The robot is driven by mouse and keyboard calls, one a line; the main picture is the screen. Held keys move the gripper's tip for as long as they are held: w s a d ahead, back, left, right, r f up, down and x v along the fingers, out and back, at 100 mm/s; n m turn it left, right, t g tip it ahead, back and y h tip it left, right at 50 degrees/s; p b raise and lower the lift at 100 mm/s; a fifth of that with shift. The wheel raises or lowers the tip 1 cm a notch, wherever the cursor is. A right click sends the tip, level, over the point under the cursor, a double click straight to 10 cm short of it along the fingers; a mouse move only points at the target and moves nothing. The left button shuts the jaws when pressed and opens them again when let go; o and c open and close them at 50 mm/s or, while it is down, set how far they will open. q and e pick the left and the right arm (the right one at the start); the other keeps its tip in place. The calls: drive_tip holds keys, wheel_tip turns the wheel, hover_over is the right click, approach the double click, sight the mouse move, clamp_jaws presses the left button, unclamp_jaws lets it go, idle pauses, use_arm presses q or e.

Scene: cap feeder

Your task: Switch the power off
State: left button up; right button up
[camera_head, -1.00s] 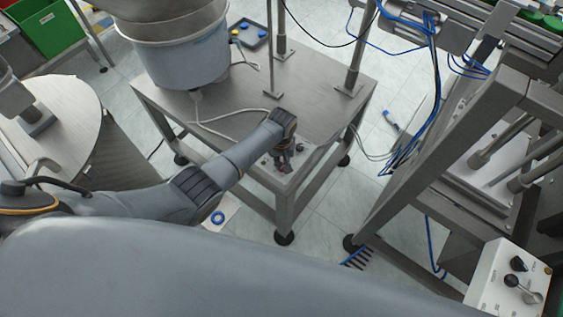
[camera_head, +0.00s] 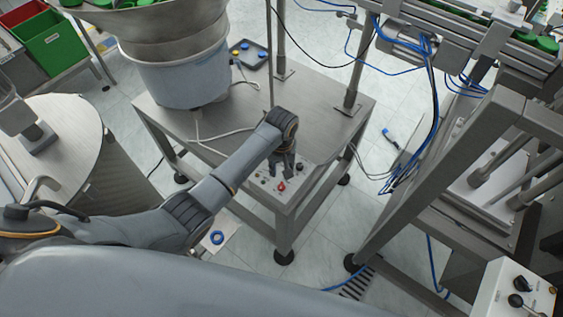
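A light control panel (camera_head: 262,183) is set in the front corner of the steel table. It carries a red switch (camera_head: 282,187), a black knob (camera_head: 299,167) and a few small parts. My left gripper (camera_head: 283,170) points down just above and behind the red switch. Its two fingers look spread, with nothing seen between them. It appears apart from the red switch and partly hides the panel. The markings on the panel are too small to read. My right gripper is not in view.
A large feeder bowl (camera_head: 178,75) stands on the steel table (camera_head: 225,120), with a thin upright rod and posts behind the gripper. A metal frame (camera_head: 440,180) with blue hoses is at right. A white control box (camera_head: 510,285) is at the lower right.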

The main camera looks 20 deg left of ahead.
use_arm(q)
drive_tip(key=shift+r, duration=2.15)
drive_tip(key=s+a+r+m+t, duration=0.1)
drive_tip(key=s+a+r, duration=0.1)
drive_tip(key=s, duration=0.7)
drive_tip(key=s+a+r+m+t, duration=0.1)
drive_tip(key=s+a+r+m, duration=0.15)
drive_tip(key=s, duration=0.55)
drive_tip(key=s+a+r+m+t, duration=0.1)
drive_tip(key=s+a+r+t, duration=0.1)
drive_tip(key=s, duration=0.7)
wheel_tip(320, 180, down, 32)
drive_tip(key=g+b, duration=0.2)
drive_tip(key=b, duration=0.5)
drive_tip(key=s+a+f+b, duration=0.1)
drive_tip(key=s+f+b, duration=0.2)
drive_tip(key=s+f, duration=0.6)
drive_tip(key=s+a+f+g+b, duration=0.1)
drive_tip(key=s+f+b, duration=0.2)
drive_tip(key=s+f, duration=0.6)
wheel_tip(320, 180, down, 5)
drive_tip(key=shift+a+f, duration=0.1)
drive_tip(key=shift+a, duration=0.1)
